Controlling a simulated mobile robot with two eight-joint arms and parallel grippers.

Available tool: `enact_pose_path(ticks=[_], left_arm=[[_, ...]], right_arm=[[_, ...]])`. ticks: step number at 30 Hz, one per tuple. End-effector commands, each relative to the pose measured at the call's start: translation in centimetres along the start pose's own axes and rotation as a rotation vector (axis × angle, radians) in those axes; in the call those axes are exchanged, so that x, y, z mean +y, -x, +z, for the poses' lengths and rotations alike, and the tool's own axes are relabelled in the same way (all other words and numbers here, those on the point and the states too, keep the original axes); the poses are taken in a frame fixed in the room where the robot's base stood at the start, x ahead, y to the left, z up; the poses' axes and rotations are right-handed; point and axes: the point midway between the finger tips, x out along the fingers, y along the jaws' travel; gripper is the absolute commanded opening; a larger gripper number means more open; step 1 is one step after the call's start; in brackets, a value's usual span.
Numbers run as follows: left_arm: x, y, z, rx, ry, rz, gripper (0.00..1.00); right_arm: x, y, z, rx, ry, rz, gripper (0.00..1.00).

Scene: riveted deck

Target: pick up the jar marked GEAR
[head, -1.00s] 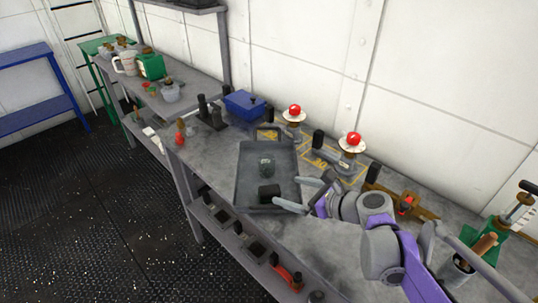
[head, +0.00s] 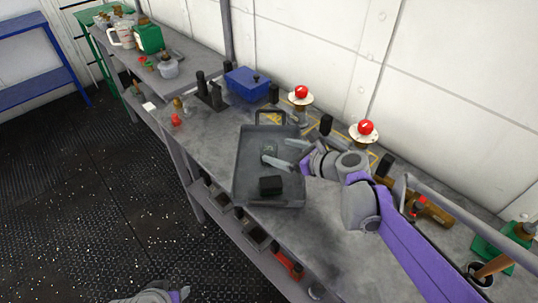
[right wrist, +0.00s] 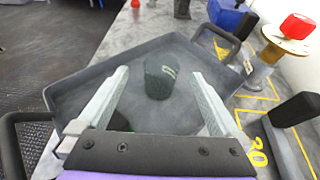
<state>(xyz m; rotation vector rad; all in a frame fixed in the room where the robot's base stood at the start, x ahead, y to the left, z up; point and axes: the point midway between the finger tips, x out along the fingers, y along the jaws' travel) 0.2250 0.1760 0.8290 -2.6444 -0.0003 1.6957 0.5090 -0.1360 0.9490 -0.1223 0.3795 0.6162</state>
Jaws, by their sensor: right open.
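A dark green jar (head: 270,149) stands in the grey tray (head: 240,175). In the right wrist view the jar (right wrist: 160,80) is upright with a pale mark near its top right, too small to read. My right gripper (head: 275,151) is open and reaches over the tray from the right. In the right wrist view its fingertips (right wrist: 160,73) lie on either side of the jar, with gaps showing on both sides. I cannot tell whether the fingers are down at the jar's height. My left gripper is not in view; only a grey and purple part of me shows at the bottom edge.
A black block (head: 271,185) lies in the tray's near part. A blue box (head: 246,83) stands behind the tray. Two red-knobbed fixtures (head: 301,93) (head: 364,131) stand along the wall side. The bench in front right of the tray is clear.

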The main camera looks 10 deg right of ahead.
Motion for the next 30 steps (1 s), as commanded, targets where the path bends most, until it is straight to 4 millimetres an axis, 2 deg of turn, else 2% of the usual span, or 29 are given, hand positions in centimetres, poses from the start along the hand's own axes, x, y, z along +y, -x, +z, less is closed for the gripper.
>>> enact_pose_path(ticks=[3,7,16,17,30], left_arm=[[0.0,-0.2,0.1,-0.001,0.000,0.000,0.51],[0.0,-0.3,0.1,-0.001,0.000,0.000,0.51],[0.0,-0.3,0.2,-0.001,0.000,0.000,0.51],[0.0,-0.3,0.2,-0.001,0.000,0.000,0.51],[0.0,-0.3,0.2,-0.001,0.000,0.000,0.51]], right_arm=[[-0.2,-2.0,0.1,0.000,0.000,0.004,1.00],[-0.2,-3.6,0.1,0.001,0.001,0.003,1.00],[-0.2,-4.1,0.1,0.001,0.000,0.000,1.00],[-0.2,-4.1,0.1,0.001,0.000,0.000,0.96],[-0.2,-4.0,0.1,0.000,0.000,0.000,0.17]])
